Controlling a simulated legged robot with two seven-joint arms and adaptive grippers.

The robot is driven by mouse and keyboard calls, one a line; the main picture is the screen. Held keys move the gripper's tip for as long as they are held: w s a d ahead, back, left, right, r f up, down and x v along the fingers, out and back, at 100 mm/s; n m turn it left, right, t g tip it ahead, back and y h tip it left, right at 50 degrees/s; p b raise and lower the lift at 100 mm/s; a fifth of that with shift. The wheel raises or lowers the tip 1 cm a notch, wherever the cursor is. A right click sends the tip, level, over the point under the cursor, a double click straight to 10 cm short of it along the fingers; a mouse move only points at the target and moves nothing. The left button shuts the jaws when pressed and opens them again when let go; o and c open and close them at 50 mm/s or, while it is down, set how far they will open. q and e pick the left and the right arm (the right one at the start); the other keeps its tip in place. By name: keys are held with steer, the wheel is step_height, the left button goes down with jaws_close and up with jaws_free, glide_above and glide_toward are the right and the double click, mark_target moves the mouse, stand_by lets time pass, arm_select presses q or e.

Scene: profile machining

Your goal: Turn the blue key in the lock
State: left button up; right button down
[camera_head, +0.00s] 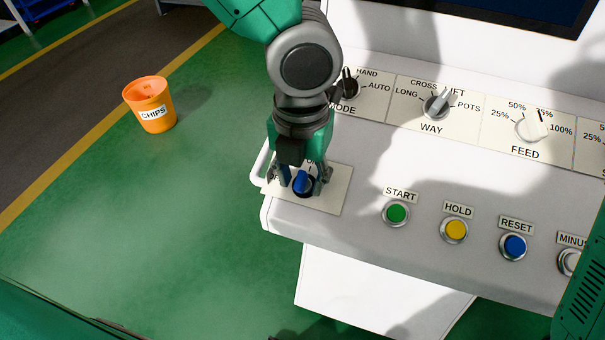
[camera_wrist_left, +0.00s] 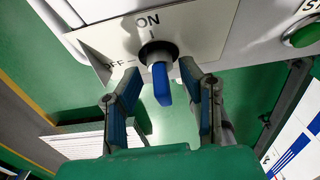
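The blue key (camera_head: 302,182) sits in the lock on the left end of the white control panel; it also shows in the left wrist view (camera_wrist_left: 161,85). The lock plate (camera_wrist_left: 200,30) carries an ON label above the lock and an OFF label to its left. The key's handle stands roughly upright in the left wrist view, below ON; its exact setting is hard to tell. My left gripper (camera_wrist_left: 160,80) is open, with one finger on each side of the key. A gap shows between the fingers and the key. My right gripper is not in view.
The panel has MODE (camera_head: 349,88), WAY (camera_head: 436,104) and FEED (camera_head: 531,127) knobs. Below are START (camera_head: 396,213), HOLD (camera_head: 455,230) and RESET (camera_head: 514,246) buttons. An orange CHIPS bucket (camera_head: 152,108) stands on the green floor at left. The floor between is clear.

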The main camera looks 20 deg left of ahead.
arm_select(q)
jaws_close()
jaws_free()
steer(key=shift+d, duration=0.1)
steer(key=shift+r, duration=0.15)
